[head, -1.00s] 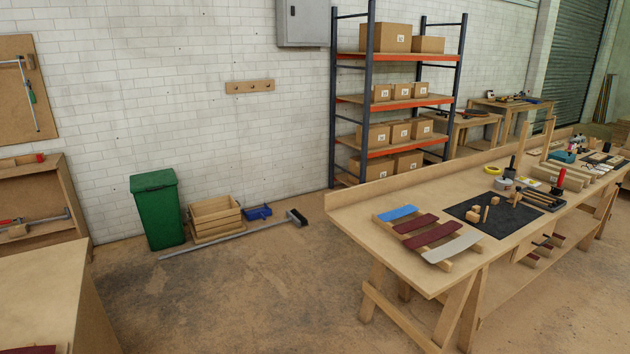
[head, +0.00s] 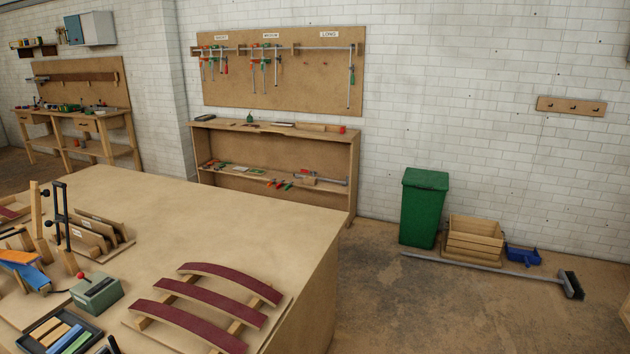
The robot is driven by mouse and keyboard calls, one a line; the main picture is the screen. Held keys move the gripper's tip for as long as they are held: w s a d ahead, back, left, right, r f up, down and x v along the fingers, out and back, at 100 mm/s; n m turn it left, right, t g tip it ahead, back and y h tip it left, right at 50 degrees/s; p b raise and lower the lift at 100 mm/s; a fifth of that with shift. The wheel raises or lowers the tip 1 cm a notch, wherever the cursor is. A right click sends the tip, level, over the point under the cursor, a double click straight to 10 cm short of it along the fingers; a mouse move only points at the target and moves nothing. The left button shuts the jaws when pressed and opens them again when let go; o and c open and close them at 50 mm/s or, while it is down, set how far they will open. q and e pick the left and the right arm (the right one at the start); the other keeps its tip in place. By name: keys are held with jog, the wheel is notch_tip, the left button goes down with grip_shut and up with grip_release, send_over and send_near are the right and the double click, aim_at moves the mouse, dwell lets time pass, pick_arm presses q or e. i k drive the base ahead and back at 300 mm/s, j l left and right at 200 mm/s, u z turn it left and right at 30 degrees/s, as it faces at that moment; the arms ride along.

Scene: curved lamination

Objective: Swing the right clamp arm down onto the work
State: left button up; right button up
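At the left edge of the head view, a dark upright frame (head: 63,215), possibly a clamp arm, stands on the workbench (head: 205,215) beside a wooden post (head: 38,212). I cannot tell whether it is the right clamp arm. A blue and orange piece (head: 22,266), possibly the work, lies low to its left and is partly cut off by the picture edge. The dark frame stands upright, apart from that piece as far as I can see. Neither of my grippers is in view.
Curved dark red strips (head: 212,300) rest on wooden bearers at the bench front. A grey-green box (head: 97,292) with a red knob and a tray (head: 38,330) stand left of them. The bench's back middle is clear. A green bin (head: 423,208) and broom (head: 480,262) are beyond.

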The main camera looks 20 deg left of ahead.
aim_at(58, 218)
jog(key=i+l+u, duration=0.15)
jog(key=u, duration=0.3)
jog(key=i+l+u, duration=0.2)
jog(key=u, duration=0.25)
jog(key=i+l+u, duration=0.1)
jog(key=u, duration=0.4)
jog(key=l+u, duration=0.45)
jog(key=i+l+u, duration=0.1)
jog(key=l+u, duration=0.25)
jog(key=l, duration=0.25)
jog(key=l+u, duration=0.35)
jog(key=l, duration=0.3)
jog(key=l+u, duration=0.35)
jog(key=l, duration=0.25)
